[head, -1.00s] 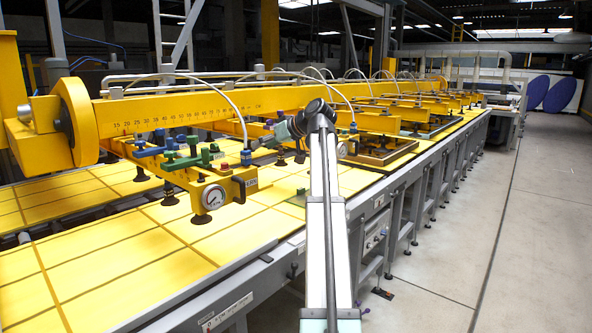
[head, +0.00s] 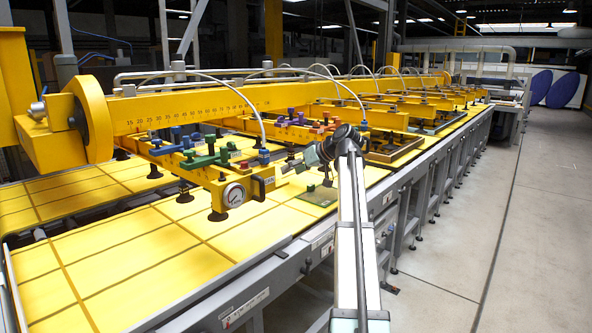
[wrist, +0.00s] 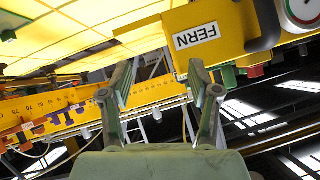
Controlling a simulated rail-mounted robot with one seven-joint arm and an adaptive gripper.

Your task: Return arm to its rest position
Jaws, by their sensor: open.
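My gripper (head: 300,160) is at the end of my arm, just right of the nearest yellow lifter crossbar (head: 235,185), which carries a round gauge (head: 233,195) and green and blue valve handles. In the wrist view my gripper (wrist: 160,84) has its two fingers well apart with nothing held between them. I cannot tell exactly how far the fingers are from the crossbar.
A yellow-topped table (head: 110,250) with a grey frame runs into the distance under the long graduated beam (head: 190,107). White hoses arc above it. A green plate (head: 319,196) lies on the table below my gripper. Clear grey floor (head: 490,250) lies to the right.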

